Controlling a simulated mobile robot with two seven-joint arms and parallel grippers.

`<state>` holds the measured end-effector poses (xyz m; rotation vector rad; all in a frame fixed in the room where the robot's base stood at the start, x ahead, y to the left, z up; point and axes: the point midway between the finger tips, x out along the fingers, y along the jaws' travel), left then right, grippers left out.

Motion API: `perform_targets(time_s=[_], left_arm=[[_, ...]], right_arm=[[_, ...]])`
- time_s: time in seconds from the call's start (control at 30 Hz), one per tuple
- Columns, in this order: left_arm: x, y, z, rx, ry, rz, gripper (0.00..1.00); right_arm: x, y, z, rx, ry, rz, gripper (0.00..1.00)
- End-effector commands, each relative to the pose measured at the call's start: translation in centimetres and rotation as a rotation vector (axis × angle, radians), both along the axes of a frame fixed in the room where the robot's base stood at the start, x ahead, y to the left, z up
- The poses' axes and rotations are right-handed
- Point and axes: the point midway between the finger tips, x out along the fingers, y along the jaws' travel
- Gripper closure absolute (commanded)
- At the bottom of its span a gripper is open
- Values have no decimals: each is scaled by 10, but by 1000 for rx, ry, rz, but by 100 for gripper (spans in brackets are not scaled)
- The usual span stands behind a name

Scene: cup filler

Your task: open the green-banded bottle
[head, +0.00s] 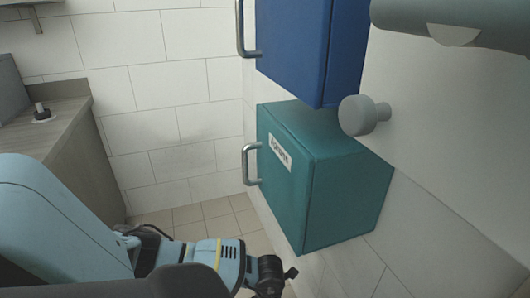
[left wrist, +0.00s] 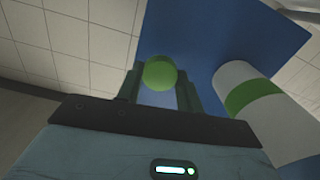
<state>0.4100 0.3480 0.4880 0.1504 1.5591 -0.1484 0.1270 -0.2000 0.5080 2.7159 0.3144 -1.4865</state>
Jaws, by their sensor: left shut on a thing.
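In the left wrist view, a white bottle with a green band (left wrist: 228,80) lies slantwise in the picture at the right. My left gripper (left wrist: 160,84) is shut on a rounded green cap (left wrist: 160,72), held between its two dark fingers. The cap shows apart from the bottle, with a gap between them in this view. In the head view my left arm comes in from the lower left, and its dark end is low in the middle. Neither the bottle nor the cap can be made out there. My right gripper is not in view.
In the head view a teal cabinet (head: 345,195) with a handle and label stands right of my left arm. A blue cabinet (head: 290,45) is above it. A grey knob (head: 358,115) sticks out beside them. A counter (head: 85,150) with a small dark-topped item (head: 40,112) is at the left.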

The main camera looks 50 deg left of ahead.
Motion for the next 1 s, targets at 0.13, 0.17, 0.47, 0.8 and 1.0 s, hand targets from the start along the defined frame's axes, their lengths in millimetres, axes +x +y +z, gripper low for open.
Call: perform_targets(time_s=[0.13,0.17,0.47,0.8,1.0], left_arm=[[0,0,-2,-1,2,0,91],[0,0,-4,-1,2,0,91],[-1,-1,-37,0,3,0,91],[0,0,-39,-1,1,0,91],[0,0,-40,0,0,0,52]], right_arm=[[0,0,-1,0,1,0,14],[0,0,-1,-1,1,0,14],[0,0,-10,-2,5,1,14],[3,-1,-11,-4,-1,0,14],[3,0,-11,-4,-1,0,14]])
